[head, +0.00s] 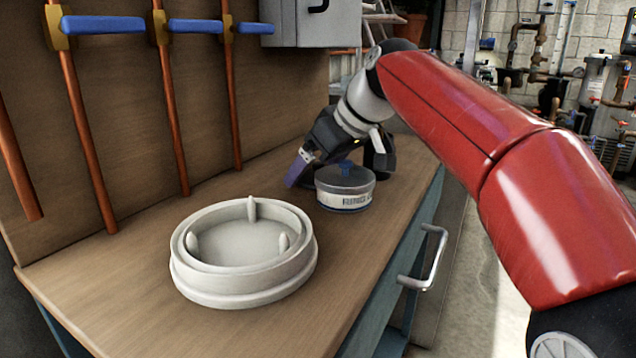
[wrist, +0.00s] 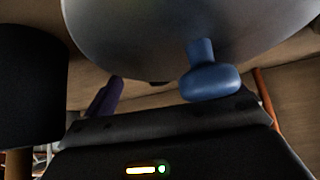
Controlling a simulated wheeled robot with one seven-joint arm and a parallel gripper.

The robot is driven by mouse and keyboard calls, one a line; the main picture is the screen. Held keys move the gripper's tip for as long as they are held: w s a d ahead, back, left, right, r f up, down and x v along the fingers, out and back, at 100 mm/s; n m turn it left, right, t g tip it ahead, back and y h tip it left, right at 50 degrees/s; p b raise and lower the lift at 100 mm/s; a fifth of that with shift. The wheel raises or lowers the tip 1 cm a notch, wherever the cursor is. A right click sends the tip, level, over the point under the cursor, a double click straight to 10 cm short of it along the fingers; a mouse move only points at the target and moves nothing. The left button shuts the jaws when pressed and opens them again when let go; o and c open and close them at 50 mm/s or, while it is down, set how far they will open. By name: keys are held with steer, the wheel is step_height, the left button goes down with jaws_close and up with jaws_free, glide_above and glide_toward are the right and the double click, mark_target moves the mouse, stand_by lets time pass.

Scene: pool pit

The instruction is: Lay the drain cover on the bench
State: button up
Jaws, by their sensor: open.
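A grey round piece (head: 345,194) with a label band around its side and a blue knob (head: 346,167) on top stands on the bench (head: 130,290). A pale round piece (head: 243,292) with a raised rim and three upright pegs lies nearer on the bench. I cannot tell for sure which is the drain cover. My gripper (head: 337,171) is low at the far side of the grey piece, open, with a purple finger to its left. In the wrist view the grey underside or side (wrist: 130,35) and the blue knob (wrist: 212,82) are close; no grip on either shows.
A wooden back panel carries copper pipes (head: 170,110) with blue-handled valves (head: 195,26). A grey box (head: 310,22) hangs at the back. A drawer handle (head: 427,262) sticks out from the bench's right side. The bench's near left part is clear.

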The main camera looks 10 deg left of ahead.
steer(key=shift+f, duration=0.1)
steer(key=shift+c, duration=0.4)
steer(key=c, duration=1.1)
steer(key=shift+r, duration=0.2)
